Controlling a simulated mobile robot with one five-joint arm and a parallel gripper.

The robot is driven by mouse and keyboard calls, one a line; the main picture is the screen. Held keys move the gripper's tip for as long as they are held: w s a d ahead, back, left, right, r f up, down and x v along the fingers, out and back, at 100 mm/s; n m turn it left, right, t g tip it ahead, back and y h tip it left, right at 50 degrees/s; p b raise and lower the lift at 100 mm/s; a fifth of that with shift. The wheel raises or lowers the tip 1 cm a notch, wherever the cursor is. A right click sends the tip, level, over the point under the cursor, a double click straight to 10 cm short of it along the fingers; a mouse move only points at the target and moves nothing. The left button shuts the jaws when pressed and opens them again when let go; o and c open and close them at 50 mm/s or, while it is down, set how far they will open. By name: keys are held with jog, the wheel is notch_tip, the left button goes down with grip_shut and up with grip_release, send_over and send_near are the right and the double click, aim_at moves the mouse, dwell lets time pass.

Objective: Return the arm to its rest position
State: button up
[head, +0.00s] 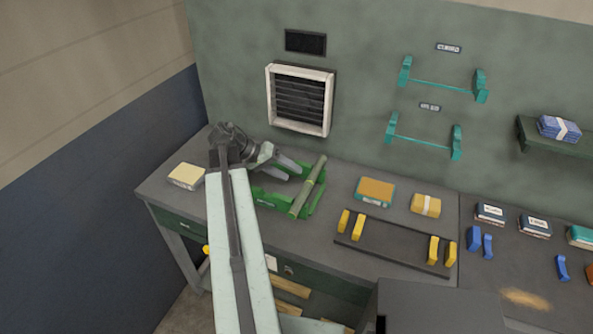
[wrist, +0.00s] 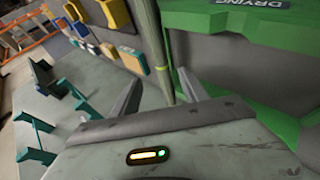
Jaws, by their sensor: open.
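My arm reaches out over the left part of the grey workbench (head: 352,172), bent at its far end. My gripper (head: 290,167) is open and empty above the green rack (head: 268,200), its fingers pointing right. A dull green rod (head: 308,187) lies slanted across the right part of this rack. In the wrist view the two fingers of my gripper (wrist: 158,80) stand apart. The rod (wrist: 166,60) shows beyond and between them, apparently not gripped. The rack (wrist: 215,45) fills the right side there and carries a "DRYING" label.
A pale block (head: 187,176) lies left of my arm. Right of the rack are an orange-topped box (head: 375,191), a yellow bundle (head: 426,205) and a dark tray (head: 390,241) with yellow supports. Teal brackets (head: 436,84) and a framed vent (head: 300,100) are on the wall behind.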

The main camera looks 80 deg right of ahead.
jog(key=shift+w, duration=0.15)
jog(key=w+a+n, duration=0.1)
jog(key=w, duration=0.3)
jog(key=w+a+h, duration=0.1)
jog(key=w, duration=0.3)
jog(key=w+a+n+h, duration=0.1)
jog(key=w, duration=0.3)
jog(key=shift+w+a+n+t, duration=0.15)
jog(key=shift+a+n+t, duration=0.15)
jog(key=shift+t, duration=0.1)
jog(key=w+a+f+n+t+h, duration=0.1)
jog(key=w+a+f+n+t, duration=0.2)
jog(key=w+a, duration=1)
jog(key=w+a+f+n+t, duration=0.15)
jog(key=w+a+n, duration=0.35)
jog(key=w+a, duration=0.8)
jog(key=w+a+f+n+t+y, duration=0.1)
jog(key=a+n+y, duration=0.1)
jog(key=a, duration=0.7)
jog(key=w+a+f+n+t+y, duration=0.1)
jog(key=w+a+n+y, duration=0.1)
jog(key=a, duration=0.8)
jog(key=w+a+f+n+t+y, duration=0.1)
jog(key=a+n+t+y, duration=0.1)
jog(key=a, duration=0.7)
jog(key=shift+w+a+f+n, duration=0.3)
jog(key=shift+a+f+n, duration=0.05)
jog(key=shift+n, duration=0.55)
jog(key=shift+r, duration=0.1)
